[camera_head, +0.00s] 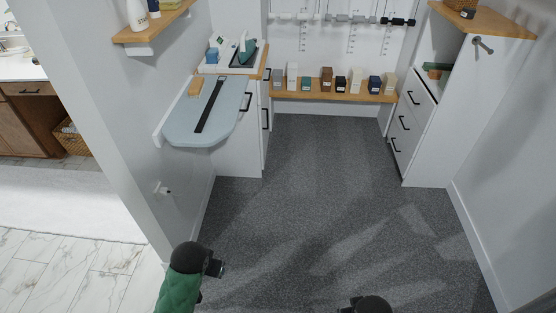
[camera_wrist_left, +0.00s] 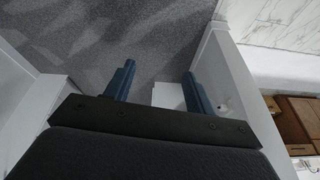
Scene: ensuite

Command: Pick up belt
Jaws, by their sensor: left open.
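A long black strip, which looks like the belt (camera_head: 210,105), lies flat and lengthwise on the light blue ironing board (camera_head: 178,126) at the left of the closet in the head view. My left gripper (camera_wrist_left: 158,70) shows in the left wrist view with its two blue fingers apart and nothing between them. It is over the grey carpet and white wall edges, and the belt is not seen in that view. In the head view only parts of my arms show at the bottom, well apart from the board.
A tan block (camera_head: 196,87) lies on the board left of the belt. An iron (camera_head: 245,50) stands behind it on a white tray. Several small boxes line a low wooden shelf (camera_head: 330,96) at the back. The carpet (camera_head: 320,190) is clear. A wall (camera_head: 140,110) borders the board's left.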

